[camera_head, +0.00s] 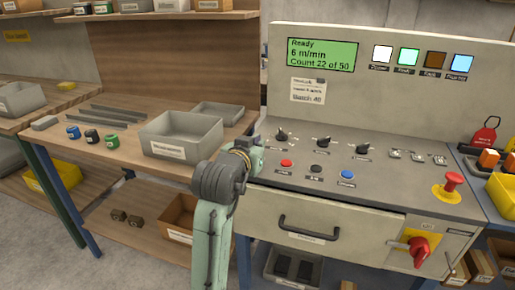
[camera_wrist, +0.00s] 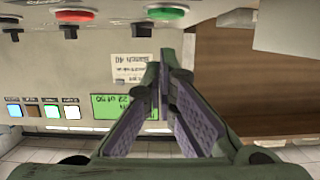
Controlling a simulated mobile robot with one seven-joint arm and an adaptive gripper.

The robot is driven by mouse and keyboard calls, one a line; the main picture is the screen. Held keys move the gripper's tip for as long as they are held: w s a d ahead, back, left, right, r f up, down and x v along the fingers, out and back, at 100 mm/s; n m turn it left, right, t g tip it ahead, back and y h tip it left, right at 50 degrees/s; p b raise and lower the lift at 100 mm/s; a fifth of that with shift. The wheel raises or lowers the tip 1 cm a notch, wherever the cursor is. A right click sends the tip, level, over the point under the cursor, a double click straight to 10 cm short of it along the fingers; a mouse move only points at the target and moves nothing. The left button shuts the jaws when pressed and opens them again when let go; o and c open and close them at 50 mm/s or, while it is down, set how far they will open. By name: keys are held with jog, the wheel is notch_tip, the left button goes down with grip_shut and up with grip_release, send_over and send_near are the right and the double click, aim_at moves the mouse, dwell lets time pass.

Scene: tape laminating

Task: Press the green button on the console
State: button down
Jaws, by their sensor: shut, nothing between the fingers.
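The console (camera_head: 375,205) has a sloped grey panel with a row of buttons. The green button (camera_wrist: 168,14) shows at the top of the wrist view, to the right of the red button (camera_wrist: 75,15). In the head view the red button (camera_head: 286,163) is visible, but I cannot see the green button; my arm covers the panel to its left. My gripper (camera_wrist: 166,60) is shut and empty. In the wrist view its fingertips appear below the green button, with a visible gap. In the head view the fingertips are hidden behind my wrist.
Black (camera_head: 316,169) and blue (camera_head: 347,174) buttons continue the row. Dark knobs (camera_head: 323,143) stand behind it. A red mushroom button (camera_head: 452,181) is at the right. A grey bin (camera_head: 182,136) stands on the wooden table left of the console.

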jog(key=shift+f, duration=1)
